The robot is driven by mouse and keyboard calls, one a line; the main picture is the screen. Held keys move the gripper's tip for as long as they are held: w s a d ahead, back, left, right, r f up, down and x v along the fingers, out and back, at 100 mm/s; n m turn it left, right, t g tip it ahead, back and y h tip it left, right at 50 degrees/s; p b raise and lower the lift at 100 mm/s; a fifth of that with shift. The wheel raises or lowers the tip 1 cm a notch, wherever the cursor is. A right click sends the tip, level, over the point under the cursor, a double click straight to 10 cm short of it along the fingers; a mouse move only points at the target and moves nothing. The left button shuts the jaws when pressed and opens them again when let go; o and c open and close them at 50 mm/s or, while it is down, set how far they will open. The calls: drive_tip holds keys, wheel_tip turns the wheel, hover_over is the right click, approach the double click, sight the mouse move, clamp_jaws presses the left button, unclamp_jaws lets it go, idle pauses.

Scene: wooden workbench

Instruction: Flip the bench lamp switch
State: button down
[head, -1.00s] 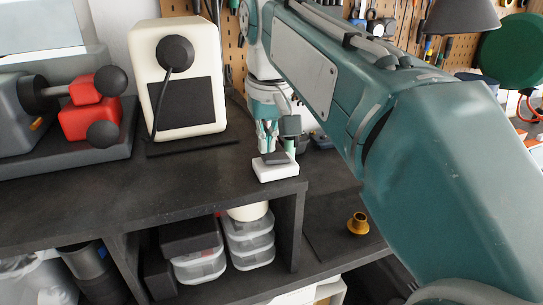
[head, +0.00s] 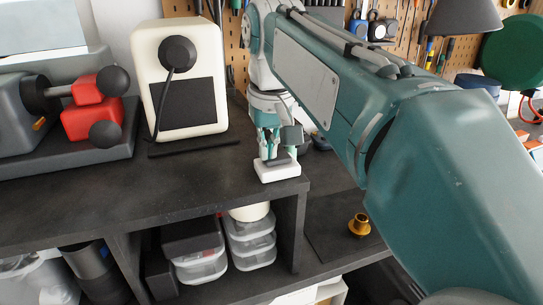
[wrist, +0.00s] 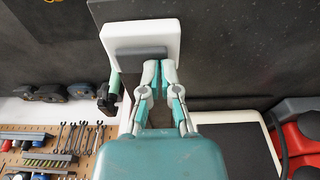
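The lamp switch is a white block (head: 277,173) with a dark grey rocker, on the front corner of the dark bench. In the wrist view the white housing (wrist: 168,38) and the rocker (wrist: 138,52) show at the top. My gripper (head: 269,158) points down at the switch. In the wrist view its fingertips (wrist: 159,67) are close together, with nothing seen between them, right at the rocker's edge. I cannot tell whether they touch it. A dark conical shade (head: 462,17), likely the bench lamp, is at upper right; no light is seen from it.
A cream box (head: 180,50) with a black round knob stands behind left of the switch. A grey device with red parts (head: 92,120) is farther left. A pegboard of tools (wrist: 50,148) is behind. Clear plastic containers (head: 250,243) sit below; the bench's front left is clear.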

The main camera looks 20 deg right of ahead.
drive_tip(key=shift+r, duration=3.45)
